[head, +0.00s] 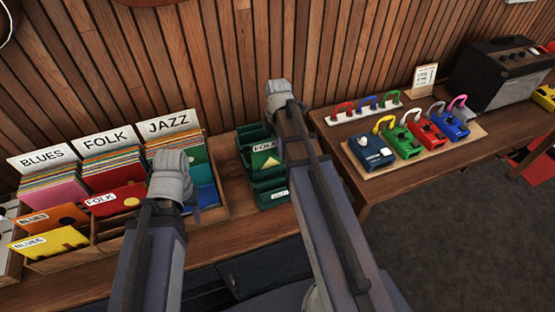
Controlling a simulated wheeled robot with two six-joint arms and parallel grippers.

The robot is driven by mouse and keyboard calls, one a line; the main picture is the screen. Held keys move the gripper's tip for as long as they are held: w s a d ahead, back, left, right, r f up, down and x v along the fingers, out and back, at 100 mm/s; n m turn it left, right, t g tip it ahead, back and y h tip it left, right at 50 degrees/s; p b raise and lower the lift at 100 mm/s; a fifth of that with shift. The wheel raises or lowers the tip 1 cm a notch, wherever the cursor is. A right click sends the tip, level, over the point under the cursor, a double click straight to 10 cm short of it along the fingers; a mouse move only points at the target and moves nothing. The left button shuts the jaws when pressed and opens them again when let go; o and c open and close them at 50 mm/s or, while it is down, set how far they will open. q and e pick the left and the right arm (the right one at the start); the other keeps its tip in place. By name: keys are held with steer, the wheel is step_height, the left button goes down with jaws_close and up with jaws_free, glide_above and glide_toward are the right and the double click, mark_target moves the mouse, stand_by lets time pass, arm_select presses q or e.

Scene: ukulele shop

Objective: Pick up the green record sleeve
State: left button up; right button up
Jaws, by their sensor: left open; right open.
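A green record sleeve (266,159) with a yellow shape stands in the dark green crate (272,183) at the middle of the counter. Another green patch, perhaps a sleeve (199,156), shows in the JAZZ section, partly behind my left gripper. My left gripper (171,168) is open, in front of the JAZZ section of the wooden record bin. My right gripper (278,93) is open; in the picture it lies above the dark green crate, by the slatted wall. Its arm crosses the crate's right side. The fingertips of both grippers are hard to make out.
The wooden bin (219,212) at left holds many sleeves under BLUES, FOLK and JAZZ cards. A table at right carries a wooden board (440,146) of coloured pedals, a rack (358,117) of coloured handle-shaped items and a black amplifier (500,72). Bare counter lies before the crate.

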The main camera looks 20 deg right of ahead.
steer(key=shift+r, duration=0.1)
steer(key=shift+c, duration=0.3)
jaws_close()
steer(key=shift+r, duration=0.15)
